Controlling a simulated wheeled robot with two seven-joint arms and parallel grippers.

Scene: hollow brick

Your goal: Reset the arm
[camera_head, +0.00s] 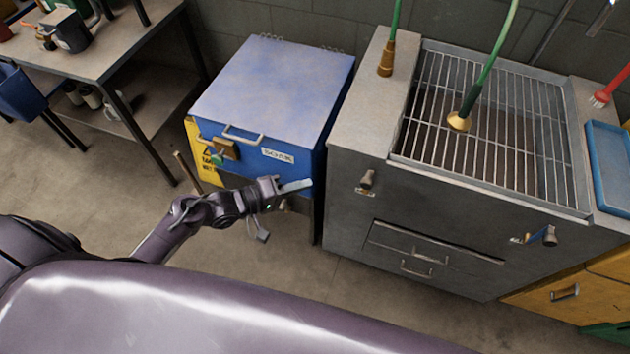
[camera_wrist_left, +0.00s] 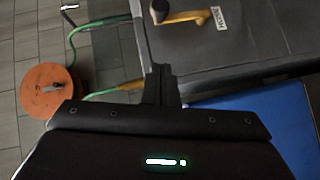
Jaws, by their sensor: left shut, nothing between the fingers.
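My left arm comes in from the left in the head view, and its gripper (camera_head: 296,186) is shut and empty. It hangs in front of the blue box labelled SOAK (camera_head: 268,85), close to the box's front right corner. In the left wrist view the shut fingers (camera_wrist_left: 160,84) stand upright at the middle, in front of a dark grey cabinet face. A piece of the blue box (camera_wrist_left: 285,115) shows at the right there. My right gripper is not in view.
A grey washing station with a metal grate (camera_head: 490,130) stands right of the blue box. Its knob (camera_head: 366,180) sticks out. A metal table (camera_head: 110,50) stands at the back left. An orange reel (camera_wrist_left: 52,92) with green hose lies on the tiled floor. Floor in front is clear.

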